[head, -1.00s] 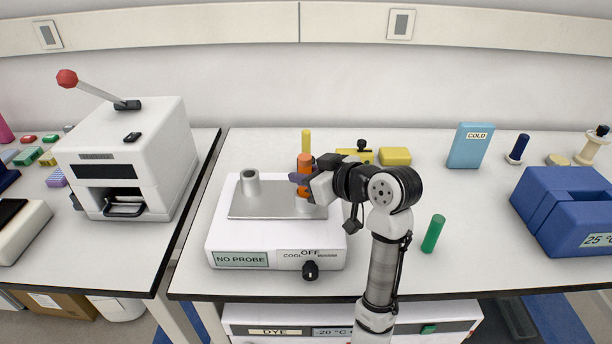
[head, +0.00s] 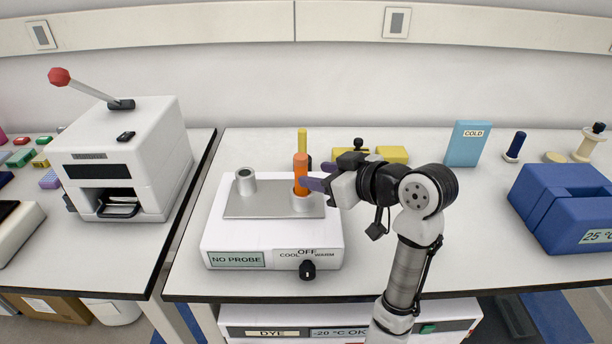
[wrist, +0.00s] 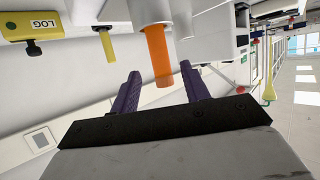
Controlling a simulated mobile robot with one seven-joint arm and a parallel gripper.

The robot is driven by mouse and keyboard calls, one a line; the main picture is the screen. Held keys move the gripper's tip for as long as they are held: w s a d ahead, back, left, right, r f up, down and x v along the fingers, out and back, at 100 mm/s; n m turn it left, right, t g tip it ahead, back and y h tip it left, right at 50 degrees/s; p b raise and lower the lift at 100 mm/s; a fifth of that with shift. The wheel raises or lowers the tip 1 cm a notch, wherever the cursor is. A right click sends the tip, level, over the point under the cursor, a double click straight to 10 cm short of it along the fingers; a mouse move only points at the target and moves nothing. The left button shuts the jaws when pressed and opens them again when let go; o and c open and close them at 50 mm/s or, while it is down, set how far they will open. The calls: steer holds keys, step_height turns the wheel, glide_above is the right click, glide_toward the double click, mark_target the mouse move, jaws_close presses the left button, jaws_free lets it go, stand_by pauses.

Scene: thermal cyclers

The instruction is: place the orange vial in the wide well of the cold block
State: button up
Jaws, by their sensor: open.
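The orange vial (head: 301,175) stands upright with its lower end in the right-hand raised well (head: 304,204) of the white cold block unit (head: 222,236). The left-hand raised well (head: 245,182) is empty. I cannot tell clearly which well is wider. My gripper (head: 315,178) is open just to the right of the vial. In the wrist view, which is upside down, the orange vial (wrist: 157,50) shows between and beyond the open purple fingers of my gripper (wrist: 161,72), with a gap on each side. Its other end sits in the pale collar.
Behind the block stand a yellow vial (head: 302,140) and yellow blocks (head: 391,154). A blue COLD box (head: 466,143) and a dark blue 25 °C block (head: 565,205) are to the right. A white press-like machine (head: 125,150) is on the left bench. The right bench's front is mostly clear.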

steer(key=v, duration=0.6)
steer(key=shift+b, duration=0.4)
steer(key=shift+o, duration=0.4)
steer(key=shift+s, duration=0.1)
stand_by(1.4)
